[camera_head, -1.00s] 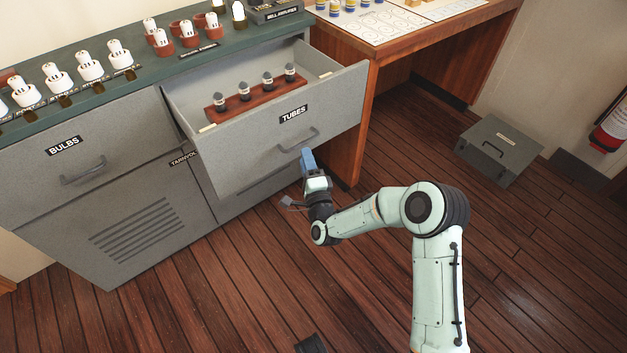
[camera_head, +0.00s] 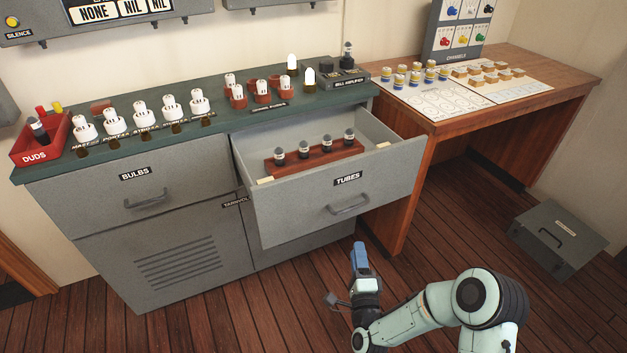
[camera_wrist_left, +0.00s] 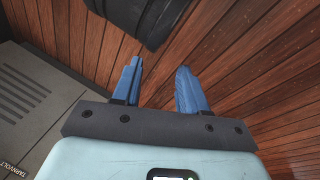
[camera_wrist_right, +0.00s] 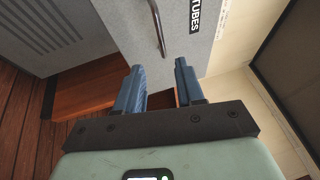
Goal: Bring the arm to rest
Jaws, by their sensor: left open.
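My right arm comes in from the lower right of the head view. Its gripper (camera_head: 358,256) points up, in front of and below the open TUBES drawer (camera_head: 325,205). In the right wrist view the two blue fingers (camera_wrist_right: 160,88) stand apart with nothing between them. The drawer handle (camera_wrist_right: 156,28) is beyond the fingertips and apart from them. My left gripper (camera_wrist_left: 158,80) shows only in the left wrist view. Its blue fingers are apart and empty over the wooden floor, with a dark shape beyond them.
The drawer juts out holding a brown rack (camera_head: 318,158) of several tubes. The counter (camera_head: 215,125) carries bulbs, a red DUDS bin (camera_head: 40,142) and a bell amplifier. A wooden desk (camera_head: 560,80) stands at right. A grey case (camera_head: 558,240) sits on the floor. The front floor is clear.

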